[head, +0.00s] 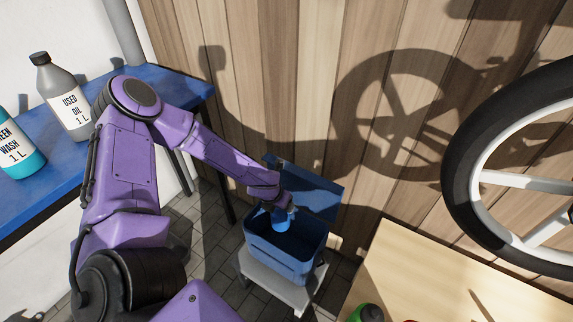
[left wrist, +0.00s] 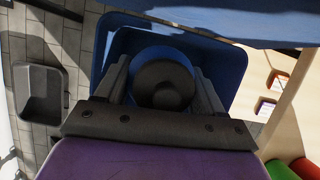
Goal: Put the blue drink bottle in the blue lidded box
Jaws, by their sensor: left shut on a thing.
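The blue lidded box (head: 287,262) stands with its lid (head: 315,192) open and leaning up at the back. My left gripper (head: 280,209) is above the box opening. It is shut on the blue drink bottle (head: 281,224), whose lower part is at or inside the opening. In the left wrist view the bottle's dark round top (left wrist: 163,83) sits between the two fingers, with the box rim (left wrist: 238,65) around it. Whether the bottle touches the box floor is hidden. My right gripper is not in view.
The box stands on a low grey stool (head: 262,284). A blue bench (head: 50,178) at the left holds a grey used-oil bottle (head: 65,98) and a teal screen-wash bottle (head: 18,150). A wooden workbench (head: 430,275) is at the right, with a green item (head: 367,313). A bicycle wheel (head: 460,150) is beyond it.

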